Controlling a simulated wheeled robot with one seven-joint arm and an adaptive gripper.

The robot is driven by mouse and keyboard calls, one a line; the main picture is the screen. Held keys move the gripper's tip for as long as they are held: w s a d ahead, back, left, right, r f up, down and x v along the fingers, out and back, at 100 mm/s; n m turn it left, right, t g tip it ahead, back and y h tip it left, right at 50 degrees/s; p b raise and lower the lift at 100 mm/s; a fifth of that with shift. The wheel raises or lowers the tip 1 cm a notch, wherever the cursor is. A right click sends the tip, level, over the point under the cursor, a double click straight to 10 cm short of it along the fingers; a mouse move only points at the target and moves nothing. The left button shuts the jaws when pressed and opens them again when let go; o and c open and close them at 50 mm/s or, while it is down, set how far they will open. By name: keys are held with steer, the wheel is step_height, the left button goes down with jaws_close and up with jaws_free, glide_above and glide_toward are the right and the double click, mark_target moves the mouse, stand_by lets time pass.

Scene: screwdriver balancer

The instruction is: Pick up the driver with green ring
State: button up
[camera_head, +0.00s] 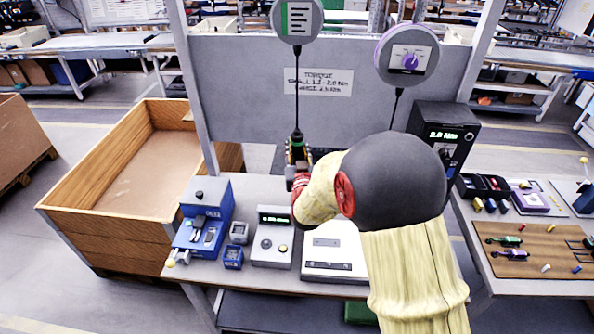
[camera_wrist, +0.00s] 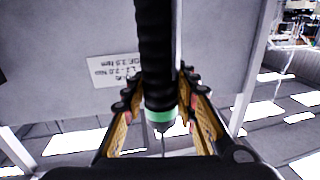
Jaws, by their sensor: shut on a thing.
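The driver with the green ring (camera_wrist: 155,55) has a ribbed black body, and its green band shows low on it in the wrist view. In the head view its dark upper part (camera_head: 297,146) hangs upright on a thin cable. My gripper (camera_head: 298,172) is around the driver, and in the wrist view my gripper (camera_wrist: 158,98) has a finger on each side of it. It is shut on the driver. My arm hides much of the lower driver in the head view.
A reel (camera_head: 297,20) with a green-striped label holds this cable. A purple-faced reel (camera_head: 406,55) hangs to the right; its cable runs behind my arm. A torque box (camera_head: 443,135), blue device (camera_head: 203,215) and grey meter (camera_head: 272,240) stand on the bench. A wooden crate (camera_head: 85,240) is left.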

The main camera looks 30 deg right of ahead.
jaws_close()
steer(key=shift+r, duration=0.2)
stand_by(0.3)
